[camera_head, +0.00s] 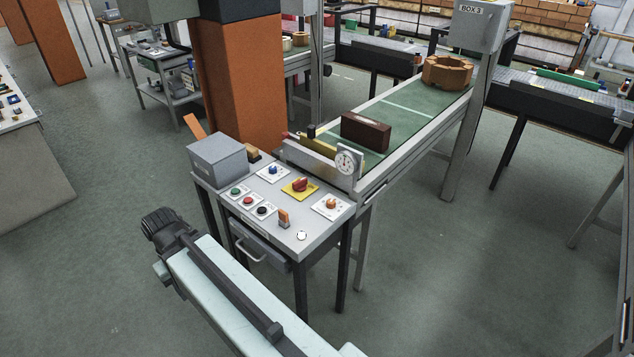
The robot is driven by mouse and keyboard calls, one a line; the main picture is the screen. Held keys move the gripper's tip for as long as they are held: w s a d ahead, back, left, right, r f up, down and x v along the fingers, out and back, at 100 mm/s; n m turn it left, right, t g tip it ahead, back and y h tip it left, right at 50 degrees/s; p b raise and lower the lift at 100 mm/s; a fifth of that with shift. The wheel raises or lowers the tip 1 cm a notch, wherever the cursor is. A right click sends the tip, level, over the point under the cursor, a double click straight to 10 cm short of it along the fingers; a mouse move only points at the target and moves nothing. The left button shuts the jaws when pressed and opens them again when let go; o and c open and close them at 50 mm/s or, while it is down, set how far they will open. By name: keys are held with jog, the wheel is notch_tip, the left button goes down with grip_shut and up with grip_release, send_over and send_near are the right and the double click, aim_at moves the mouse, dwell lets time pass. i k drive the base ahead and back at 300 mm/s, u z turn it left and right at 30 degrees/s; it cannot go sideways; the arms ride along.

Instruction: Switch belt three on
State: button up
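A control table (310,250) stands at the near end of a green conveyor belt (405,108); a grey cabinet above the belt reads "BOX 3" (478,22). The tabletop carries a green button (236,190), a red button (248,200) and a black button (262,210), in a row on white plates. A blue knob (272,170), a red rotary knob (300,185) on a yellow plate and an orange knob (331,204) are behind and right of them. An orange upright piece (284,218) and a white round piece (301,236) are nearer. Labels are unreadable. My gripper's fingers are not visible.
A grey box (218,158) sits on the table's left corner; a dial gauge (348,160) stands at the belt's end. A dark brown block (366,132) and a brown ring-shaped piece (447,72) lie on the belt. An orange pillar (240,85) stands behind. Floor left is clear.

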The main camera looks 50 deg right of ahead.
aim_at(299, 185)
jog(key=u, duration=0.15)
jog(key=i, duration=0.95)
jog(key=z, duration=0.1)
